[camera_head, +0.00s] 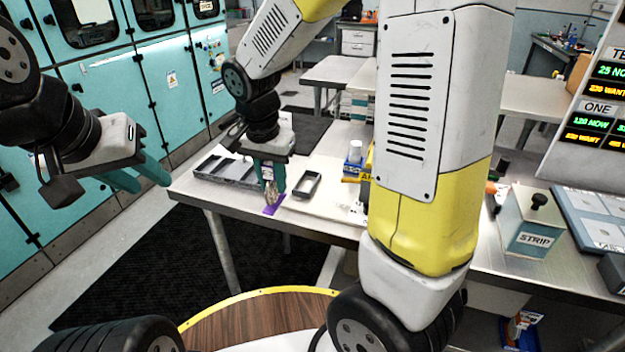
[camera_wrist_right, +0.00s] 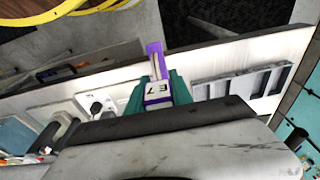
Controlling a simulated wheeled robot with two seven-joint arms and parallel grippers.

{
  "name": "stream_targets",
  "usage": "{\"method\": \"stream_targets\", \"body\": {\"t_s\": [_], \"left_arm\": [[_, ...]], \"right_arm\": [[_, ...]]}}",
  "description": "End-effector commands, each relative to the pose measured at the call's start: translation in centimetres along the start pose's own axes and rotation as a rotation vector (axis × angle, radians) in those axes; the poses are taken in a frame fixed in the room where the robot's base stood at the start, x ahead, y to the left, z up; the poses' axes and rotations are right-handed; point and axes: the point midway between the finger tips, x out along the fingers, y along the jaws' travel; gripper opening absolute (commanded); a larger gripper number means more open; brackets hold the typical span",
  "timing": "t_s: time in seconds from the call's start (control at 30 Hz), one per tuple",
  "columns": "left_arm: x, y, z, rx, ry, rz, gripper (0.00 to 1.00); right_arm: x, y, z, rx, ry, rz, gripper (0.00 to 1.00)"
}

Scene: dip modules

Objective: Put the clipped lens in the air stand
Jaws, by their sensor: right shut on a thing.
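My right gripper (camera_head: 272,182) is at the table's near left edge, pointing down, with its teal fingers shut on a purple clip (camera_head: 273,206). In the right wrist view the purple clip (camera_wrist_right: 154,49) sticks out between the fingers (camera_wrist_right: 157,92), with a pale block marked E7 at its base. I take this to be the clipped lens; the lens itself cannot be made out. My left gripper (camera_head: 138,178) hangs left of the table, its teal fingers apart and empty. I cannot tell which thing is the air stand.
A grey compartment tray (camera_head: 228,171) lies behind the right gripper, and a small dark-rimmed tray (camera_head: 307,184) just right of it. My right arm hides the table's middle. A STRIP box (camera_head: 533,224), a flat panel (camera_head: 598,210) and a lit readout board (camera_head: 606,85) stand at right.

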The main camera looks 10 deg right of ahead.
Motion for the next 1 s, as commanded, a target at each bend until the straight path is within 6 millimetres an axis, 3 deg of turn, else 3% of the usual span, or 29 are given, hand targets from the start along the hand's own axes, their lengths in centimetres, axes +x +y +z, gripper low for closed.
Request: {"method": "stream_targets", "body": {"t_s": [0.13, 0.4, 0.6, 0.93, 1.0], "left_arm": [[0.0, 0.0, 0.0, 0.000, 0.000, 0.000, 0.36], [0.0, 0.0, 0.0, 0.000, 0.000, 0.000, 0.36], [0.0, 0.0, 0.0, 0.000, 0.000, 0.000, 0.36], [0.0, 0.0, 0.0, 0.000, 0.000, 0.000, 0.36], [0.0, 0.0, 0.0, 0.000, 0.000, 0.000, 0.36]], "right_arm": [[0.5, 0.1, -1.8, 0.005, 0.000, 0.003, 0.00], [2.3, 1.0, -8.8, 0.006, 0.000, 0.003, 0.00], [3.2, 1.6, -12.8, 0.003, 0.001, 0.002, 0.00], [3.9, 1.9, -15.4, 0.002, 0.000, 0.001, 0.00], [5.2, 1.9, -14.9, -0.001, -0.003, 0.003, 0.00]]}}
